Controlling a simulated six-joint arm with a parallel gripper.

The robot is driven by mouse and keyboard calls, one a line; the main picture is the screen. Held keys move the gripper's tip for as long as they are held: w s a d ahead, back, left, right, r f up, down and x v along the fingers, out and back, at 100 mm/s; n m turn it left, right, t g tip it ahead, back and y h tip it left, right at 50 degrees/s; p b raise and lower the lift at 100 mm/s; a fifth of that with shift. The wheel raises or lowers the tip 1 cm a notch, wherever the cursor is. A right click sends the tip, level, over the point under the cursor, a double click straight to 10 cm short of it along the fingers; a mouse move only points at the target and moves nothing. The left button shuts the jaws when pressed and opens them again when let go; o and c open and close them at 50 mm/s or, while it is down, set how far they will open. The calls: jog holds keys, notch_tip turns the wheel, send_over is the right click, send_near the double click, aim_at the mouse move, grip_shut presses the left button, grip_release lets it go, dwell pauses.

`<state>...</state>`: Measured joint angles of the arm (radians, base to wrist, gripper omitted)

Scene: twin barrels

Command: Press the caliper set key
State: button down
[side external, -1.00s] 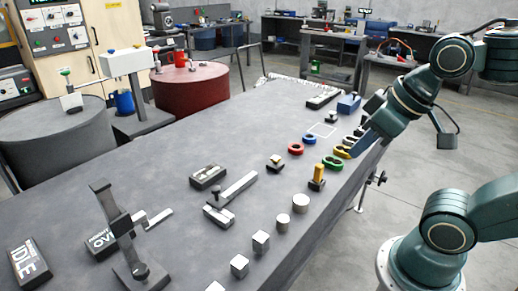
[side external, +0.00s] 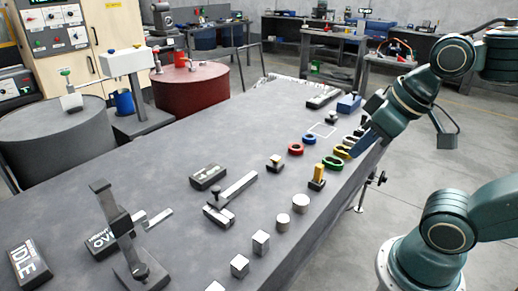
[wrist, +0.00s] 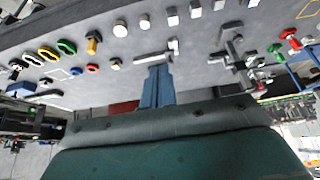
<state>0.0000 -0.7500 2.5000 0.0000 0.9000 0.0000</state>
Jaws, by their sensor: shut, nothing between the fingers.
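My gripper (side external: 362,144) is shut and empty, with blue fingers pointing down near the right edge of the grey bench, beside the coloured rings. It also shows from behind in the wrist view (wrist: 158,85). A caliper-like metal bar with a jaw and dark knob (side external: 232,194) lies mid-bench, well away from my gripper. A dark upright gauge stand with a slide (side external: 124,238) is at the front left; a display box reading "OVE" (side external: 103,243) is partly hidden behind it. I cannot tell which part is the set key.
A slotted dark block (side external: 208,177) lies near the bar. A display box reading "IDLE" (side external: 29,263) sits at the front left. Metal blocks and cylinders line the right edge, with a yellow post (side external: 318,174) and rings (side external: 296,149). A grey barrel (side external: 55,140) and a red barrel (side external: 190,92) stand behind.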

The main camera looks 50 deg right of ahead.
jog(key=w+d+r+m+t, duration=0.1)
jog(key=w+d+m, duration=0.3)
jog(key=w, duration=1)
jog(key=m+t+h, duration=0.2)
jog(key=m+h, duration=0.2)
jog(key=m, duration=0.6)
send_over(277, 159)
notch_tip(277, 159, down, 23)
jog(key=shift+f, duration=0.1)
jog(key=shift+a, duration=0.1)
jog(key=shift+f, duration=4.35)
